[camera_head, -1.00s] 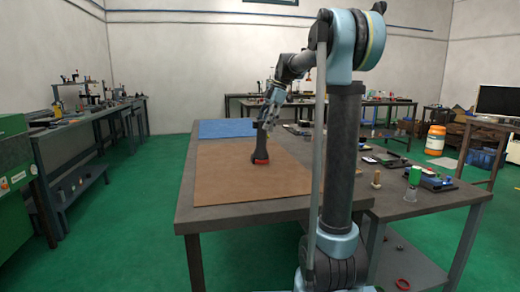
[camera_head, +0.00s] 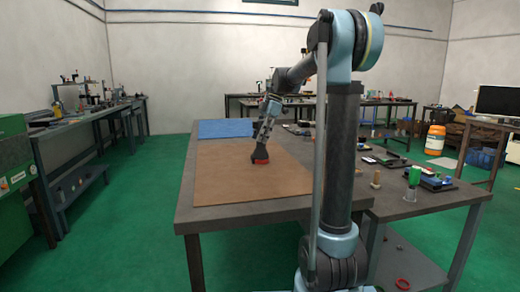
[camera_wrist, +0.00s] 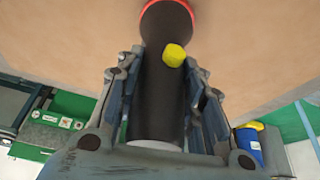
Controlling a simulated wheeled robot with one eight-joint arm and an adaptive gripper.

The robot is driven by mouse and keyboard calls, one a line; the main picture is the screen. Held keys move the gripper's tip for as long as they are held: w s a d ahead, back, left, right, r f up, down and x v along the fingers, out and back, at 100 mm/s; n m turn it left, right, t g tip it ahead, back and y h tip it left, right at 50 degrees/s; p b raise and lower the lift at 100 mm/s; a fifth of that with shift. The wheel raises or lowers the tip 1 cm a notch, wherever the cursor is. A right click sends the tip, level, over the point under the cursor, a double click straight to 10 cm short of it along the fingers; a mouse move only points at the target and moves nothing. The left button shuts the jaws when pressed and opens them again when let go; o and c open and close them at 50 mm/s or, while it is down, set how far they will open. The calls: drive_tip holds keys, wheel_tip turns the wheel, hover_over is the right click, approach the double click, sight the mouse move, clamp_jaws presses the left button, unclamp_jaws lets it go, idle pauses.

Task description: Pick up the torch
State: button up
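The torch (camera_head: 260,157) stands head down on the brown mat (camera_head: 225,178), with its red rim at the bottom. In the wrist view the black torch body (camera_wrist: 158,98) runs between my fingers, with a yellow button on it and the red-rimmed head beyond the fingertips. My gripper (camera_head: 264,136) is low over the torch, with one finger on each side of the body. The wrist view also shows my gripper (camera_wrist: 164,52) closely flanking it. Whether the fingers press on the torch is not clear.
A blue mat (camera_head: 226,128) lies at the table's far end. Tools and small parts line the right side, with a green-topped item (camera_head: 414,176) near the front right. The brown mat around the torch is clear.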

sight(257, 122)
clamp_jaws()
wheel_tip(257, 122, up, 10)
drive_tip(key=shift+r, duration=0.1)
idle(0.4)
drive_tip(key=shift+s, duration=0.1)
